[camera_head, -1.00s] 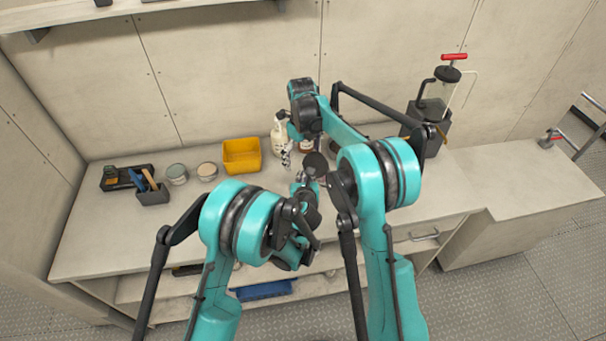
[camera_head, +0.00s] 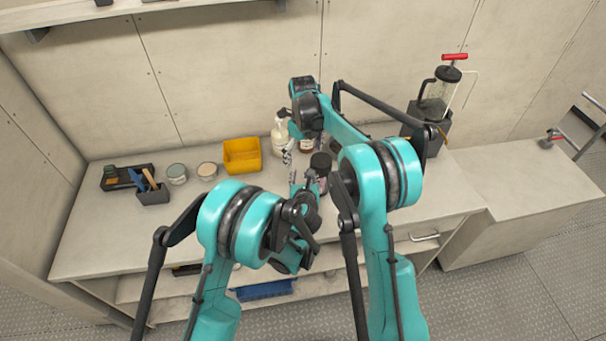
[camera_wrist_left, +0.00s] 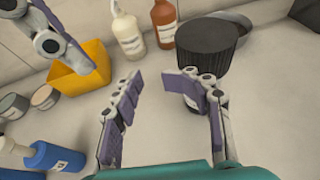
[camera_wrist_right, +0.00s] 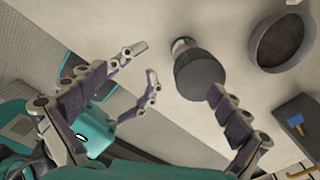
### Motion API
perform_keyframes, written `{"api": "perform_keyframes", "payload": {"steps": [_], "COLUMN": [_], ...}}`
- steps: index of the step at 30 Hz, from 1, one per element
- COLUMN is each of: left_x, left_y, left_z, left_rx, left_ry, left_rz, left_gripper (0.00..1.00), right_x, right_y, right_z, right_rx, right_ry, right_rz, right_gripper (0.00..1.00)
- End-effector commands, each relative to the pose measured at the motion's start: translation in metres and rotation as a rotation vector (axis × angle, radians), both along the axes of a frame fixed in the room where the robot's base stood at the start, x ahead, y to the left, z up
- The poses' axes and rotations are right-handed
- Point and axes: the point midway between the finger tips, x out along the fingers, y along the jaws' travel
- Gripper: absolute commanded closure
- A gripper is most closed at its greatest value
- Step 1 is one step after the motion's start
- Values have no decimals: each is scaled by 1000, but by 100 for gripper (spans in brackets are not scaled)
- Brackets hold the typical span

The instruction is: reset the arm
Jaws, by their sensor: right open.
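My left gripper (camera_head: 303,178) is low over the middle of the bench; its fingers stand apart with nothing between them in the left wrist view (camera_wrist_left: 155,85). A jar with a black ribbed lid (camera_head: 320,161) is just beyond it; the lid (camera_wrist_left: 205,45) shows behind the right finger, and I cannot tell if they touch. My right gripper (camera_head: 289,150) hangs beside a white bottle; its fingers are spread and empty in the right wrist view (camera_wrist_right: 180,75), with the black-lidded jar (camera_wrist_right: 199,76) seen past them. Part of the left gripper shows between these fingers.
A yellow bin (camera_head: 241,155), two cans (camera_head: 177,174), and a black tool caddy (camera_head: 152,194) stand at left. The white bottle (camera_head: 279,141) and an amber bottle (camera_wrist_left: 163,22) stand at the back. A pump canister (camera_head: 437,100) is at right.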

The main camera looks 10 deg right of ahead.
Motion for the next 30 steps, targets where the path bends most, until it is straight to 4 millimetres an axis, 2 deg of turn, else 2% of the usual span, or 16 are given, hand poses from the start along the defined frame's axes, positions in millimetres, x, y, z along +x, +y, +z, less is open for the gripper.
{"api": "perform_keyframes", "payload": {"steps": [6,12,16,23,26,29,30], "left_x": [-33,-56,-62,-62,-59,-57,-58], "left_y": [5,9,10,13,29,59,76], "left_z": [14,23,26,27,32,41,45], "left_rx": [0,0,0,-14,-95,-270,-361], "left_ry": [0,0,0,5,37,99,128], "left_rz": [-2,-1,-1,11,71,197,266], "left_gripper": [58,58,58,58,58,58,58], "right_x": [0,0,0,-2,-10,-29,-39], "right_y": [0,0,0,0,-3,-7,-9], "right_z": [0,0,0,2,9,23,30], "right_rx": [0,0,0,0,2,-1,-6], "right_ry": [0,0,0,-3,-24,-66,-89], "right_rz": [0,0,0,15,98,276,368], "right_gripper": [0,0,0,0,0,0,0]}}
